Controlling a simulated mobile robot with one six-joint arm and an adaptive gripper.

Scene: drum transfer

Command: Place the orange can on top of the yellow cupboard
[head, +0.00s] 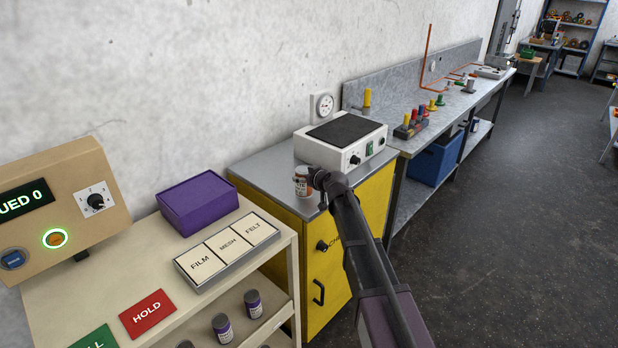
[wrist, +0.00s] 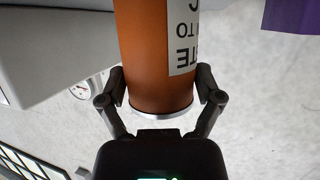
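The orange can (head: 301,184) has a white label and stands upright in the head view, over the grey top near the front edge of the yellow cupboard (head: 330,262). I cannot tell whether its base touches the top. My gripper (head: 314,179) reaches it from the right. In the wrist view, which looks upside down, the orange can (wrist: 152,50) sits between the two fingers of my gripper (wrist: 158,88), with one finger pressed on each side. The can's far end runs out of the wrist frame.
A white hotplate-like device (head: 340,142) takes up the back of the cupboard top. To the left, a cream shelf unit (head: 140,262) carries a purple box (head: 198,200) and a tray of labelled tiles (head: 228,250). A grey workbench (head: 420,103) runs off to the right.

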